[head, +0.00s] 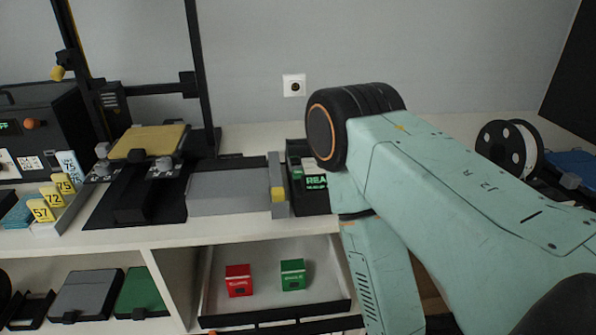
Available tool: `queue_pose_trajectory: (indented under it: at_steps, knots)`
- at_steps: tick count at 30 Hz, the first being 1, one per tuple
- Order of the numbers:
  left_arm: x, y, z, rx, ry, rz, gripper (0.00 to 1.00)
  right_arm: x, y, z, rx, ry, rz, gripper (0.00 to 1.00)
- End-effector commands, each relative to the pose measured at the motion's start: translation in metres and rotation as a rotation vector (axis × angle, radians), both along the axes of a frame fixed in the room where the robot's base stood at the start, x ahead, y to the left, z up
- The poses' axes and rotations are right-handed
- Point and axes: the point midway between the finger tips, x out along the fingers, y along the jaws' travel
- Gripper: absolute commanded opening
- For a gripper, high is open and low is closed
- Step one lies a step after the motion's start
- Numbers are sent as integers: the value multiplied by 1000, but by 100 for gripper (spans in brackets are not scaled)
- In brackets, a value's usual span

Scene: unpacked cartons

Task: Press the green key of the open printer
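The open-frame printer stands at the left on the worktop, with a dark upright frame (200,80) and a yellow bed (148,143). My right arm covers the right part of this box. I cannot make out a green key; it may be behind the arm. The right arm, marked "J2 R", comes in from the right and bends downward in front of the worktop. Its gripper is outside the picture. My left gripper is also not in view.
A black enclosed machine (52,128) and yellow numbered tags (54,197) stand at the left. Below, an open drawer (328,268) holds a red box (238,281) and green box (292,275). A spool (508,150) stands right.

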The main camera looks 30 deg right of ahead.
Motion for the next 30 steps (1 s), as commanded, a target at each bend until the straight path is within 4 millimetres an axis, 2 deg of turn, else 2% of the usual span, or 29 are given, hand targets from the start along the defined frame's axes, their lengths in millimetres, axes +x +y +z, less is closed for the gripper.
queue_pose_trajectory:
  at_steps: [2,12,30]
  knots:
    - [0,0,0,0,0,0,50,0,0,0,0,0,0,29]
    - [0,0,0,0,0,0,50,0,0,0,0,0,0,0]
    - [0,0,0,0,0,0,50,0,0,0,0,0,0,0]
